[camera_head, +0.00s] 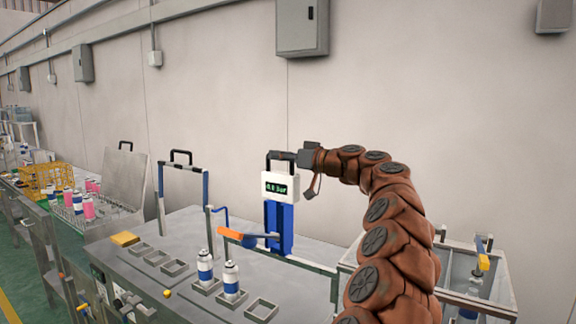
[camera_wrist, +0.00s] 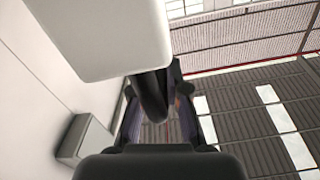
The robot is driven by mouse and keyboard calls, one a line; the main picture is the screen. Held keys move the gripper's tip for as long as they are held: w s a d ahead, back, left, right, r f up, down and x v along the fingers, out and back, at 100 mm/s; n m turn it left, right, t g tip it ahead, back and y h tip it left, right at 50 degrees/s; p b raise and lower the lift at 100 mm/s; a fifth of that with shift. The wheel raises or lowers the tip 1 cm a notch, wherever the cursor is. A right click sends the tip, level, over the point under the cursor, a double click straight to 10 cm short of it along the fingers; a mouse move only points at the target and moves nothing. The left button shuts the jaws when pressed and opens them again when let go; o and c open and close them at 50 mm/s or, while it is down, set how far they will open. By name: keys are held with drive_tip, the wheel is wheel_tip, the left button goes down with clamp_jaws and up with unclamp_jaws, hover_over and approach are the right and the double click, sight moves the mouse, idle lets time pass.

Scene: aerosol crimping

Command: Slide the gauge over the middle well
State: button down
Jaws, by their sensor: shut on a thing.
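The gauge (camera_head: 279,228) is an upright blue body with a white display head and a black handle on top. My gripper (camera_head: 283,156) is shut on that handle. In the wrist view my gripper (camera_wrist: 160,110) has a dark bar between its fingers. The gauge stands at the back of the grey bench, by a rail. A row of three square wells lies in front of it. A white-and-blue can stands in the left well (camera_head: 205,286), another in the middle well (camera_head: 233,299). The right well (camera_head: 261,311) looks empty. The gauge's lower end is partly hidden by the rail.
An orange lever (camera_head: 231,234) sticks out left of the gauge. Three empty wells (camera_head: 157,258) lie farther left on the bench. A black-handled frame (camera_head: 182,166) stands behind them. A metal bin (camera_head: 459,270) with bottles is at the right, partly behind my arm.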

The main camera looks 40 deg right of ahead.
drive_tip(key=x, duration=0.6)
drive_tip(key=shift+w+a, duration=0.2)
drive_tip(key=shift+w, duration=0.15)
drive_tip(key=c, duration=1.2)
unclamp_jaws()
drive_tip(key=shift+r+v, duration=0.2)
drive_tip(key=shift+v, duration=0.7)
drive_tip(key=shift+f+v, duration=0.2)
drive_tip(key=shift+v, duration=4.95)
